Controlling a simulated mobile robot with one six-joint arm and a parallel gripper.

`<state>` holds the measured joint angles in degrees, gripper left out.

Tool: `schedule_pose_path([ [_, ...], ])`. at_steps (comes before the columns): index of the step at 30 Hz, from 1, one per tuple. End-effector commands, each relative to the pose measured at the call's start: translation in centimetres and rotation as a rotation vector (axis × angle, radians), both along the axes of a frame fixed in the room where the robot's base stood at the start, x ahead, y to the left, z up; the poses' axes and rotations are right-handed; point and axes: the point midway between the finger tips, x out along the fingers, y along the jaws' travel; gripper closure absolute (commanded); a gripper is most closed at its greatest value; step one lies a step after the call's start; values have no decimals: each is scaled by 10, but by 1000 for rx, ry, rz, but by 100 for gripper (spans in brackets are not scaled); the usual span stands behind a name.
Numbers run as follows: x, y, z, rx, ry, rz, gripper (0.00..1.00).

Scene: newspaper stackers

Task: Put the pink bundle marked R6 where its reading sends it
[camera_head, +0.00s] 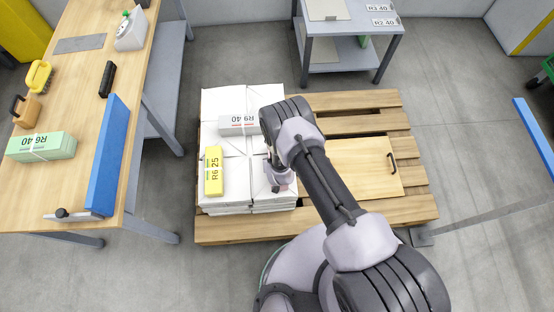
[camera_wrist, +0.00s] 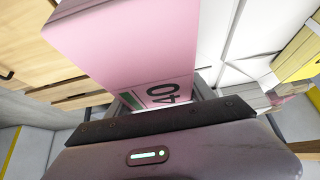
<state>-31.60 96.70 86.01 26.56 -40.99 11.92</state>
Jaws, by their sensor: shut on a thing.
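The pink bundle (camera_wrist: 125,45) fills the upper middle of the wrist view, close to the camera, with a dark "40" on its near end; the rest of its marking is hidden. My gripper (camera_wrist: 165,105) is shut on this end. In the head view my gripper (camera_head: 280,178) is over the right part of the white stacks (camera_head: 236,180), and the arm hides most of the bundle. I cannot tell whether it touches the stacks. A yellow bundle marked "R6 25" (camera_head: 214,171) and a pale bundle with a "40" marking (camera_head: 238,124) lie on the stacks.
The stacks stand on a wooden pallet (camera_head: 320,220) beside a handled board (camera_head: 365,168). The wooden bench (camera_head: 75,195) at left holds a green bundle (camera_head: 41,146), a blue bar (camera_head: 107,155) and tools. A grey table (camera_head: 352,28) at the back carries labels "R3 40" and "R2 40".

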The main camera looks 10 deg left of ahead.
Motion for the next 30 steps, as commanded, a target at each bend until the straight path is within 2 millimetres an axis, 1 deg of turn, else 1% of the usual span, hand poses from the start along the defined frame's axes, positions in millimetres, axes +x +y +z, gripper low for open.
schedule_pose_path([
  [8,1,1,2,2,-3,1,100],
  [29,1,1,-10,2,-3,1,100],
  [30,1,1,-10,2,-3,1,30],
])
